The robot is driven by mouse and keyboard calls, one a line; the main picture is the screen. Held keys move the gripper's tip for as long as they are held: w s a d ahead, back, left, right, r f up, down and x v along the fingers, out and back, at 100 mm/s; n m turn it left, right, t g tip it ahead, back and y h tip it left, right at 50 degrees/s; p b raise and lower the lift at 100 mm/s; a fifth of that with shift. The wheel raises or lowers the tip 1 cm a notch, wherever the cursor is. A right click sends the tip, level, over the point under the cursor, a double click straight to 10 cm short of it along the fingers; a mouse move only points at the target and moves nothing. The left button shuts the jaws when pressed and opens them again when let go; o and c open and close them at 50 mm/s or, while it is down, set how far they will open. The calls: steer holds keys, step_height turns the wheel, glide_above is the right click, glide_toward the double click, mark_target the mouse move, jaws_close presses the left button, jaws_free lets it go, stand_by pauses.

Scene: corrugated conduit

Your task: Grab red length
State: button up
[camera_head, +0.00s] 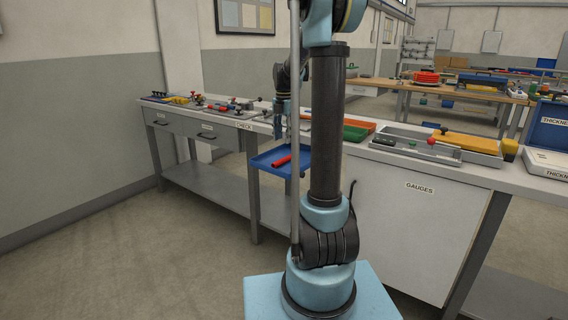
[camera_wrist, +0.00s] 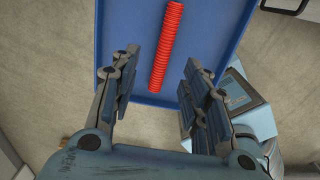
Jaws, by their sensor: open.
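The red length (camera_wrist: 166,45) is a ribbed red corrugated tube. It lies in a blue tray (camera_wrist: 121,28), running almost straight up the picture in the wrist view. In the head view the red length (camera_head: 282,161) lies in the blue tray (camera_head: 262,164) below the bench edge. My gripper (camera_wrist: 160,72) is open and empty, with one finger on each side of the tube's lower end in the wrist view. The fingers appear apart from the tube; the height gap cannot be told. In the head view my gripper (camera_head: 279,128) is above the tray, partly hidden by my arm.
A grey bench (camera_head: 200,121) with drawers and small tools runs behind the tray. A grey tray (camera_head: 430,148) with several gauges stands on the bench at right, beside a blue case (camera_head: 551,128). The floor at left is clear.

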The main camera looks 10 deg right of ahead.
mark_target(284, 160)
step_height(284, 160, down, 4)
steer(key=shift+s+f, duration=0.2)
steer(key=shift+f, duration=1.15)
steer(key=shift+s+f, duration=0.2)
steer(key=shift+f, duration=1.15)
steer(key=c, duration=0.8)
